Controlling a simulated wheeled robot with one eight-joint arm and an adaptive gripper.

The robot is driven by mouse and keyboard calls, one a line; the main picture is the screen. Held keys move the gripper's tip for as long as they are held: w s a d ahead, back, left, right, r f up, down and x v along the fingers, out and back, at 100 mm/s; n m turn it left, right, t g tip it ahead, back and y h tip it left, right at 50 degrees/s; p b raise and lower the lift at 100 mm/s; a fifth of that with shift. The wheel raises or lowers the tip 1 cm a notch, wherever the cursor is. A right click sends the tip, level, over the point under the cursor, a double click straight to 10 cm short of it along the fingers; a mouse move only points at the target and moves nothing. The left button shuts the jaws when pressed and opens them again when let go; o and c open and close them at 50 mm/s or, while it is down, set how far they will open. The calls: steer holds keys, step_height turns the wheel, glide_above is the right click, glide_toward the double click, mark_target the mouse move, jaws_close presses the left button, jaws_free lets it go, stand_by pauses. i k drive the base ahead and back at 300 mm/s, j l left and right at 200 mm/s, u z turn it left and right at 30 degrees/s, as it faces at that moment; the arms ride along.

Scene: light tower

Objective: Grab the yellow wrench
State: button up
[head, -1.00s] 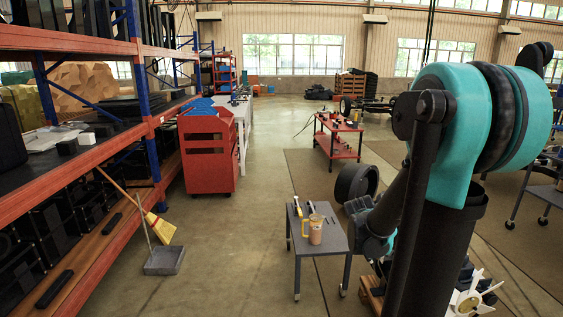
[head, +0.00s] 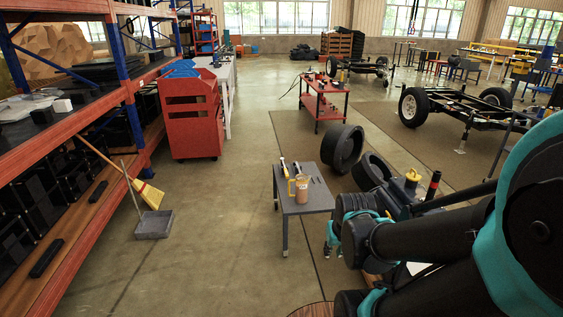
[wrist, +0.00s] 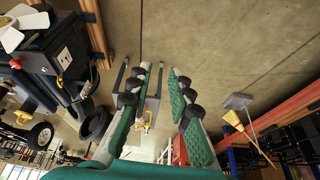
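A small grey table (head: 318,188) stands in the middle of the head view. On it is a tan mug (head: 301,189) with a yellow handle, and two slim tools (head: 290,168) lie behind it. I cannot tell clearly which of them is the yellow wrench. In the wrist view a small yellow shape (wrist: 148,125) shows at the table, partly behind my left finger. My gripper (wrist: 160,72) is open, with nothing between its fingers. In the head view the end of my arm is beside the table, low and to its right.
Orange shelving (head: 75,125) runs along the left, with a broom (head: 147,192) and grey dustpan (head: 154,224) on the floor. A red cart (head: 190,120) and red table (head: 322,100) stand behind. Black tyres (head: 343,148) lie right of the grey table. Floor left of the table is clear.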

mark_target(283, 160)
steer(key=i+l, duration=0.1)
steer(key=i, duration=0.7)
steer(key=i+u, duration=0.1)
steer(key=i, duration=0.7)
steer(key=i+l, duration=0.2)
steer(key=i, duration=0.6)
